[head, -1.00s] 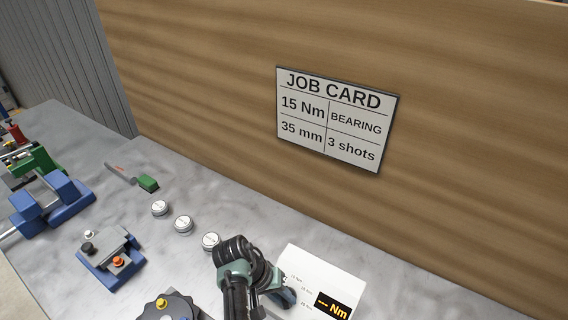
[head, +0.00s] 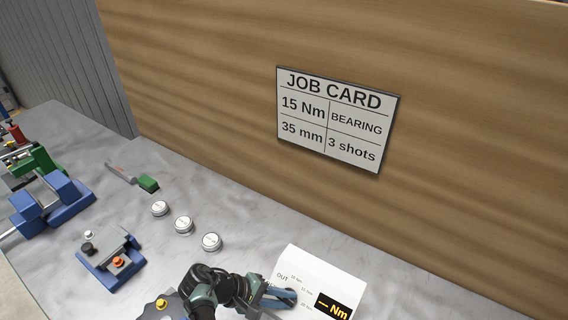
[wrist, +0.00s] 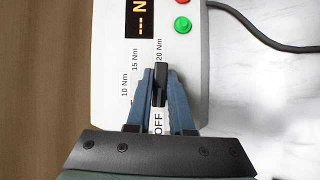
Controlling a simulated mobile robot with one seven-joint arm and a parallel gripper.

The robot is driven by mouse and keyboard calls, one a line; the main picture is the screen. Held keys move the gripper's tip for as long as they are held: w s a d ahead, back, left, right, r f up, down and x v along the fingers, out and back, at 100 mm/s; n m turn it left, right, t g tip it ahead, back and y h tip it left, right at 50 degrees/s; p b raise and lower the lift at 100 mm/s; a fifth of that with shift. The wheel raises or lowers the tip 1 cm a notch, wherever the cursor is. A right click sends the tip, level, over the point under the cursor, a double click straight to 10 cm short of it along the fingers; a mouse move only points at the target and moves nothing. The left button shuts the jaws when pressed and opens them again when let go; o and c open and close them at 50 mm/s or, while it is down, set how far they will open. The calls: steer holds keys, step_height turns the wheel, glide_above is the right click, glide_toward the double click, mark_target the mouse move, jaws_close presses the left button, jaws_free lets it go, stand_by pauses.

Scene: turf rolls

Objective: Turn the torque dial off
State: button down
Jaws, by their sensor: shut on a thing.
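The torque dial is a black bar-shaped knob (wrist: 160,84) on a white controller box (wrist: 103,60) in the wrist view. The labels 10 Nm, 15 Nm, 20 Nm and OFF are around it. The bar lies between the 20 Nm and OFF labels; I cannot tell which end is its pointer. My gripper (wrist: 160,78) has its blue fingers shut on the knob, one on each side. In the head view my gripper (head: 284,297) reaches the left part of the box (head: 320,270), and hides the dial. The box's display (head: 333,306) shows dashes and Nm.
A red button and a green button (wrist: 182,25) are on the box, with a black cable (wrist: 262,35) beside it. Several round tins (head: 184,224), a blue fixture (head: 110,258) and a green-ended tool (head: 148,184) lie left on the bench. A job card (head: 336,118) hangs on the wooden wall.

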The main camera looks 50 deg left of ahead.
steer(key=shift+n+t, duration=0.3)
steer(key=shift+n, duration=0.2)
steer(key=c, duration=0.8)
jaws_free()
steer(key=b+v, duration=0.2)
steer(key=v, duration=1.1)
